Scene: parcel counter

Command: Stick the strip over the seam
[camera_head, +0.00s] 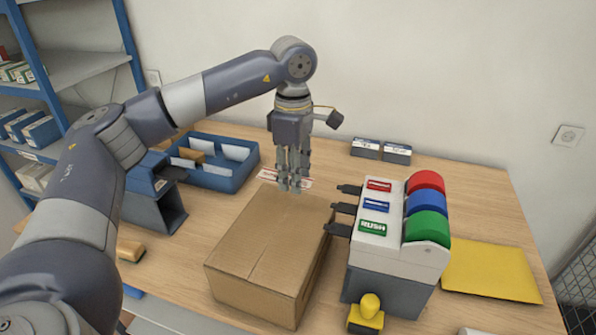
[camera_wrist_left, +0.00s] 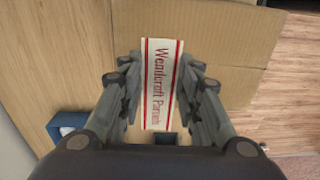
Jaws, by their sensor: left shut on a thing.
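The strip is a white label with red edges and red lettering. My left gripper (camera_head: 290,186) is shut on the strip (camera_head: 267,175), whose ends show on both sides of the fingers in the head view. In the left wrist view the strip (camera_wrist_left: 161,85) lies between the two fingers, its far end over the cardboard. The closed cardboard box (camera_head: 262,262) stands on the counter, with the seam (camera_head: 268,245) running along its top. The gripper is above the far edge of the box; whether the strip touches it I cannot tell. My right gripper is out of view.
A dispenser with red, blue and green rolls (camera_head: 427,228) stands close right of the box. A yellow stamp (camera_head: 369,306) and yellow envelope (camera_head: 490,270) lie near it. A blue tray (camera_head: 222,178) and a grey-blue holder (camera_head: 150,205) stand left.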

